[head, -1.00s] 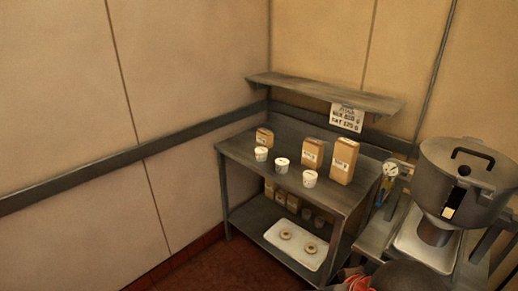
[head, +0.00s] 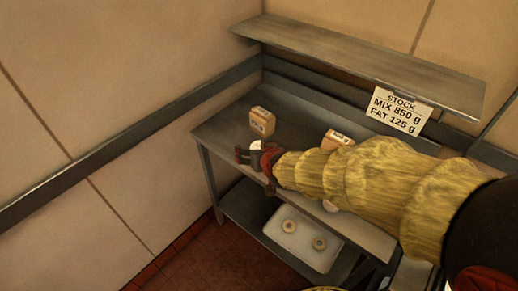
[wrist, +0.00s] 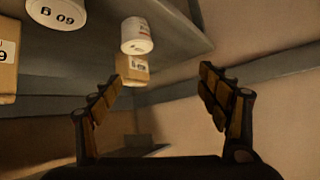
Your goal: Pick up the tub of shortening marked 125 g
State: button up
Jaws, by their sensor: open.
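Two white tubs show upside down in the wrist view. The nearer tub (wrist: 57,14) is cut by the top edge and its marking reads like "60 g" inverted. The farther tub (wrist: 136,37) has small writing I cannot read, so I cannot confirm 125 g. In the head view a white tub (head: 256,146) shows by my gripper (head: 254,157), at the left part of the table. In the wrist view my gripper (wrist: 160,76) is open, with nothing held; the farther tub appears beyond its fingertips.
A small carton (head: 262,122) stands behind the tub; another carton (head: 336,139) is partly hidden by my arm. A wall shelf (head: 365,65) overhangs the table (head: 222,131), with a stock card (head: 399,109) reading "MIX 850 g, FAT 125 g". A tray (head: 289,249) with two rings sits below.

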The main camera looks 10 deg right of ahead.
jog(key=t+h, duration=0.1)
send_near(259, 147)
jog(key=a+r, duration=0.1)
jog(key=a, duration=0.2)
jog(key=f, duration=0.1)
jog(key=w+d+f+t+h, duration=0.1)
jog(key=d+f+m+h, duration=0.1)
jog(key=shift+w+d+f+t+p, duration=0.15)
jog(key=shift+w+f+t+p, duration=0.15)
jog(key=shift+t+p, duration=0.1)
jog(key=b+x, duration=0.1)
jog(key=x, duration=0.5)
jog(key=shift+w+f+b, duration=0.25)
jog(key=shift+f+b, duration=0.05)
jog(key=shift+b, duration=0.05)
jog(key=shift+w+d, duration=0.1)
jog(key=shift+w, duration=0.3)
jog(key=c, duration=0.3)
jog(key=c, duration=1)
